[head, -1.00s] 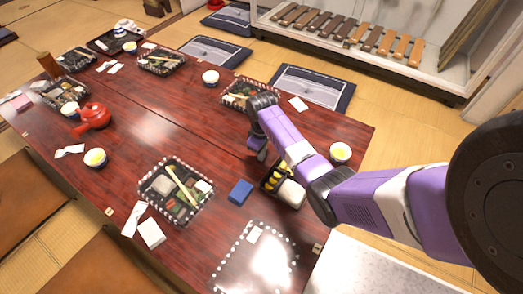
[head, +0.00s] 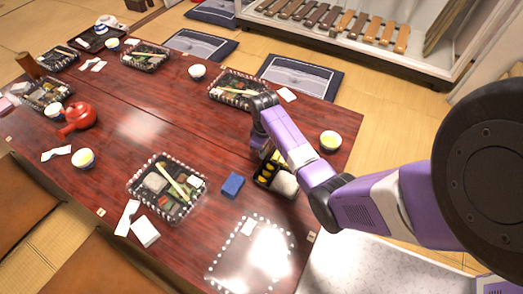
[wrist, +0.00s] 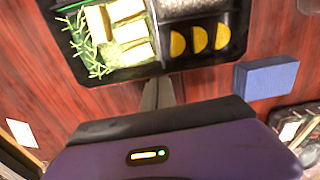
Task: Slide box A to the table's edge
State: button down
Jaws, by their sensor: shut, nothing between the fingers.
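A black bento box (head: 287,183) with yellow slices and rice, apparently box A, sits on the dark red table (head: 130,110), right of a blue block (head: 232,184). No letter on it is readable. In the wrist view the box (wrist: 205,62) fills the top, with yellow slices, pale blocks and green sprigs. My gripper (wrist: 158,92) is shut and empty, its fingertips at the box's lower edge in that view. I cannot tell whether they touch it. In the head view my arm hides the fingertips and part of the box, at its far side.
A filled bento (head: 150,205) lies left of the block, and a yellow-filled cup (head: 330,141) stands to the right. The blue block (wrist: 265,78) is close beside the box.

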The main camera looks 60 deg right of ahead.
aim_at(270, 158)
jog(key=s+p, duration=0.1)
jog(key=s, duration=0.1)
jog(key=s+p, duration=0.4)
jog(key=shift+s+a+r, duration=0.1)
jog(key=shift+a+r, duration=0.15)
jog(key=shift+s+f, duration=0.25)
jog(key=shift+s, duration=0.25)
jog(key=shift+w+p, duration=0.3)
jog(key=shift+p, duration=0.05)
jog(key=w, duration=0.2)
jog(key=w+r+p, duration=0.1)
jog(key=shift+w+d+r, duration=0.15)
jog(key=shift+w+d, duration=0.05)
jog(key=shift+w, duration=0.2)
notch_tip(270, 158, up, 9)
jog(key=p, duration=0.3)
jog(key=shift+s, duration=0.2)
